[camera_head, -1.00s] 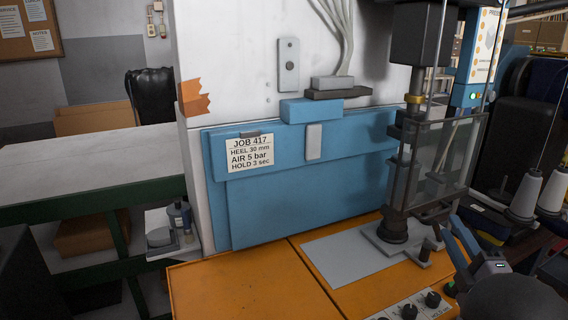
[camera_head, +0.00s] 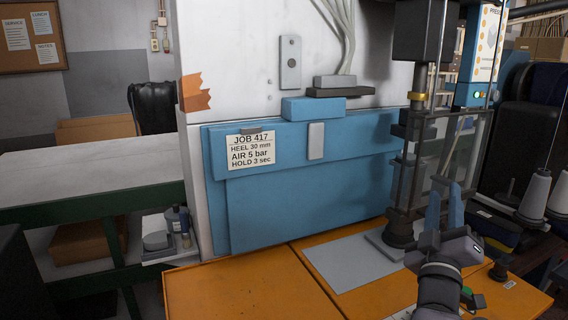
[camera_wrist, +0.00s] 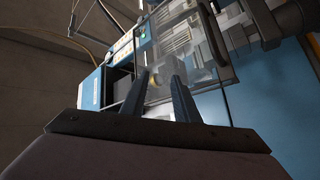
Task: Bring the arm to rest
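My gripper (camera_head: 445,190) points upward in the head view, in front of the press with the clear guard, at the right of the orange bench. Its two blue fingers stand apart with nothing between them. The wrist view looks up past the same fingers (camera_wrist: 157,84) at the clear guard (camera_wrist: 190,50) and the blue press housing. I cannot tell the exact gap between fingers and guard. No shoe last shows in either view.
The orange bench top (camera_head: 235,285) is clear at the left, with a grey plate (camera_head: 350,260) at its middle. A blue panel (camera_head: 300,200) with a job card (camera_head: 250,149) stands behind. Thread cones (camera_head: 535,195) stand at the right. A white-topped table (camera_head: 90,175) is at the left.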

